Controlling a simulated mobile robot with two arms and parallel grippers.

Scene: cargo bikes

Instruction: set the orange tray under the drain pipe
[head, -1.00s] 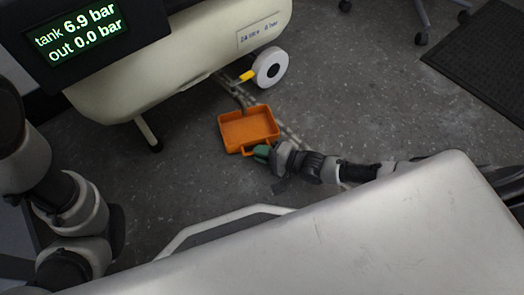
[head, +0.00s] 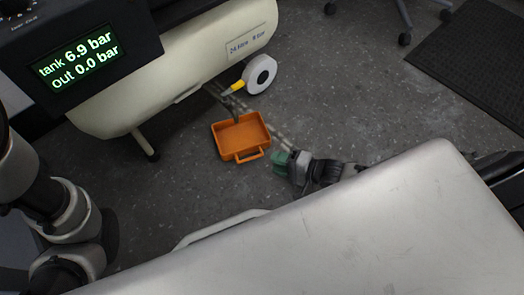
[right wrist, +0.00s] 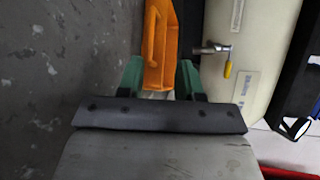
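The orange tray (head: 239,139) lies on the floor beside the tank, its handle toward my right gripper. A thin dark drain pipe (head: 234,112) comes down from under the tank, and its lower end shows at the tray's far edge; I cannot tell its height above the tray. My right gripper (head: 279,163), with green fingers, is open just right of the handle and apart from it. In the right wrist view the tray (right wrist: 158,45) shows beyond and between the spread fingers (right wrist: 160,78). My left gripper is out of view.
The cream tank (head: 190,60) stands on a leg and a white wheel (head: 259,74). A yellow-handled valve (head: 233,88) sits near the wheel. A black mat (head: 480,65) lies at right. Floor between is clear.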

